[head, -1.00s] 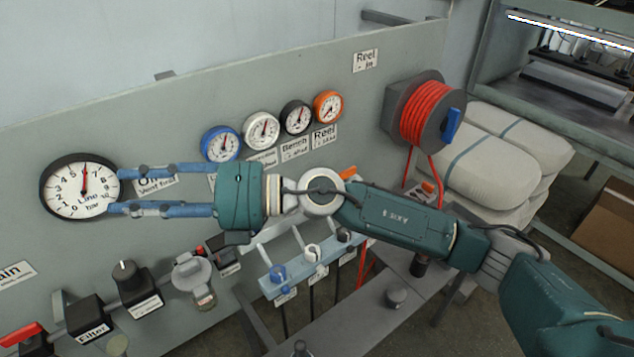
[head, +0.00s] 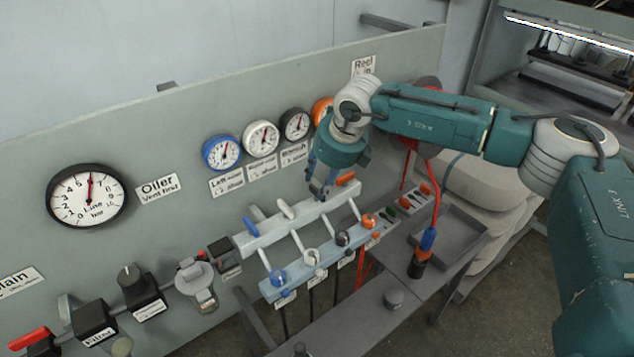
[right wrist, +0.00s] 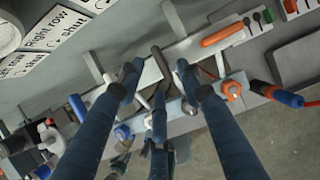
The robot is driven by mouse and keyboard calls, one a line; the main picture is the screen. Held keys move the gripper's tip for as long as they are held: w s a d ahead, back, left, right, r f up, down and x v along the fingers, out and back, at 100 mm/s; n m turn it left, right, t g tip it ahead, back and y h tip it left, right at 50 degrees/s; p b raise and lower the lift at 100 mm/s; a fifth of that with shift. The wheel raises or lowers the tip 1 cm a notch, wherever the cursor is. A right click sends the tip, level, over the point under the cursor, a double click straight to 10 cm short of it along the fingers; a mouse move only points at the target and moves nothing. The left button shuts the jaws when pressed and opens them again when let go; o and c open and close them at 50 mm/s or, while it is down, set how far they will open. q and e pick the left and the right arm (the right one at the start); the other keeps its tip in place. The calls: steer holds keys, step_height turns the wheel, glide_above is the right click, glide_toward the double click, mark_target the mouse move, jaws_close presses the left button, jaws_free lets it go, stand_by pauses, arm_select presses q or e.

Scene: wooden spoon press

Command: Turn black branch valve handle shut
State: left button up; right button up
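The black branch valve handle (right wrist: 161,62) is a short dark lever on the grey manifold bar, seen in the right wrist view. In the head view it is hidden behind my right gripper (head: 320,182). My right gripper (right wrist: 156,78) has its blue fingers spread, with the black handle between and just beyond the tips. I cannot tell whether any finger touches it. The blue handle (head: 257,213) and white handle (head: 286,208) lie to its left on the manifold (head: 268,233). The orange handle (head: 346,178) lies to its right. My left gripper is not in view.
Several round gauges (head: 222,153) with labels hang on the panel above the manifold. A lower rail carries coloured hose fittings (head: 312,257). A red hose (head: 435,200) and a grey tray (head: 450,235) are at the right. The line gauge (head: 87,196) is at far left.

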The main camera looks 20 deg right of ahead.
mark_target(316, 190)
steer(key=shift+p+x, duration=0.6)
steer(key=shift+x, duration=1.65)
steer(key=shift+c, duration=0.5)
steer(key=shift+r, duration=0.1)
jaws_close()
